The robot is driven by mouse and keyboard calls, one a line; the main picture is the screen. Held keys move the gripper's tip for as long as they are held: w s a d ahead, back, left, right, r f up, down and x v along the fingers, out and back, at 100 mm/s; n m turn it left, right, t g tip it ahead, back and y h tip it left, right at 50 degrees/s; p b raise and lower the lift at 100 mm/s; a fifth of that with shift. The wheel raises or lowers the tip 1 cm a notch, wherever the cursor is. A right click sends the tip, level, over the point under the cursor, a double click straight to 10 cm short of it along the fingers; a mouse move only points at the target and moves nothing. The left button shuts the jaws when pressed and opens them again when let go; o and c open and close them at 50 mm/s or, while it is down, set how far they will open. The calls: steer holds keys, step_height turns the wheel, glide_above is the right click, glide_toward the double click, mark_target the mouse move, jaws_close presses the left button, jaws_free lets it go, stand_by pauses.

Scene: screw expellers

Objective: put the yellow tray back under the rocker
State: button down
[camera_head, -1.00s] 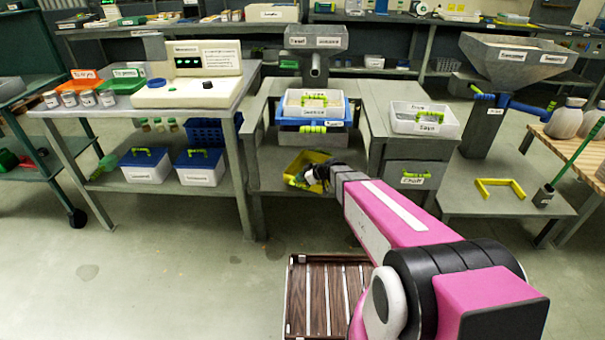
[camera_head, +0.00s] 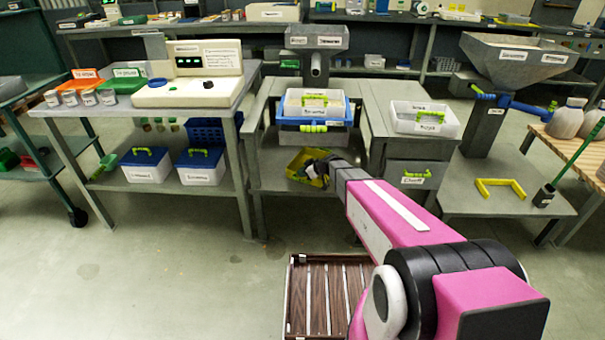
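The yellow tray (camera_head: 298,164) is in the middle of the head view, low under the grey bench, at the lower shelf. It looks tilted, and my gripper covers its right part. My gripper (camera_head: 318,172) is at the tray's right side, dark and small. Its fingers are too hidden to tell whether they are open or shut on the tray. Above, on the bench, a blue frame (camera_head: 345,113) carries a white labelled tray with a yellow-green handle; this seems to be the rocker, but I cannot be sure.
A white bin (camera_head: 424,118) stands on the bench to the right, above a grey drawer (camera_head: 412,174). Blue-lidded boxes (camera_head: 146,166) sit on the left table's lower shelf. The floor at left is clear.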

steer(key=shift+f, duration=0.1)
steer(key=c, duration=1.3)
jaws_free()
steer(key=shift+c, duration=0.2)
steer(key=v, duration=1.2)
steer(key=s+d+r+m+g+h, duration=0.1)
steer(key=s+d+m+h, duration=0.2)
steer(key=s, duration=0.5)
steer(key=s+d+r+m+g+h, duration=0.2)
steer(key=s+d+m, duration=0.3)
steer(key=s, duration=0.3)
steer(key=s+d+r+m+g+h, duration=0.1)
steer(key=s+d+m+h, duration=0.3)
steer(key=s, duration=0.5)
steer(key=shift+r+m+g+h, duration=0.4)
steer(key=shift+r+m+h, duration=0.2)
steer(key=shift+r, duration=0.05)
steer(key=shift+s+d, duration=0.1)
